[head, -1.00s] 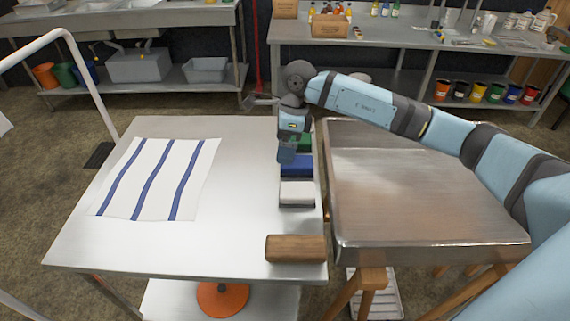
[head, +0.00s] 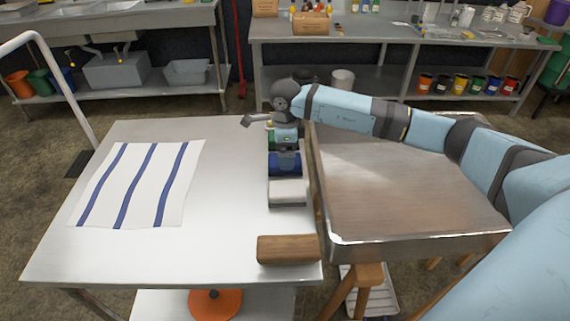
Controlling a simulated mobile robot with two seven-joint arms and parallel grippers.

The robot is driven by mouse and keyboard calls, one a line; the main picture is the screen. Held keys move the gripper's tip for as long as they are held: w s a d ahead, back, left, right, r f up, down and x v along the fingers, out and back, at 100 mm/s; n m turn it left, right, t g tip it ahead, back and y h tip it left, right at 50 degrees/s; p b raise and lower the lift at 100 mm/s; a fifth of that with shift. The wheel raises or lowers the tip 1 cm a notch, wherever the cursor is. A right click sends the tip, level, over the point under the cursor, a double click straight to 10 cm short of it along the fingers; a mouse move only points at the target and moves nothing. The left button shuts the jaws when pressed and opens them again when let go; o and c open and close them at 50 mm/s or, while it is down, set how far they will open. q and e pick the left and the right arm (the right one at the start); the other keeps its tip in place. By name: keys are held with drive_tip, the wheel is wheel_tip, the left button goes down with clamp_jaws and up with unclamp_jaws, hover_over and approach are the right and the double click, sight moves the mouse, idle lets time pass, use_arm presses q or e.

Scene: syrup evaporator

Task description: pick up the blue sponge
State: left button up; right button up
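The blue sponge (head: 284,169) lies in a row of coloured blocks along the right side of the metal table, between a green one and a white one. My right arm comes in from the right, and its wrist bends down over the far end of this row. My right gripper (head: 284,152) is at the far side of the blue sponge, close above or against it. Its fingers are small and partly hidden, so I cannot tell their opening or whether they touch the sponge. My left gripper is not in view.
The white block (head: 287,192) is nearer than the blue sponge, and a brown wooden block (head: 287,249) sits at the front. A striped cloth (head: 140,185) lies on the left. A metal pan (head: 400,180) stands close on the right. The table's middle is clear.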

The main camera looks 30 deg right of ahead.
wheel_tip(320, 180, down, 4)
drive_tip(key=shift+r, duration=0.1)
drive_tip(key=c, duration=1)
wheel_tip(320, 180, up, 20)
drive_tip(key=shift+p, duration=0.65)
drive_tip(key=shift+o, duration=0.3)
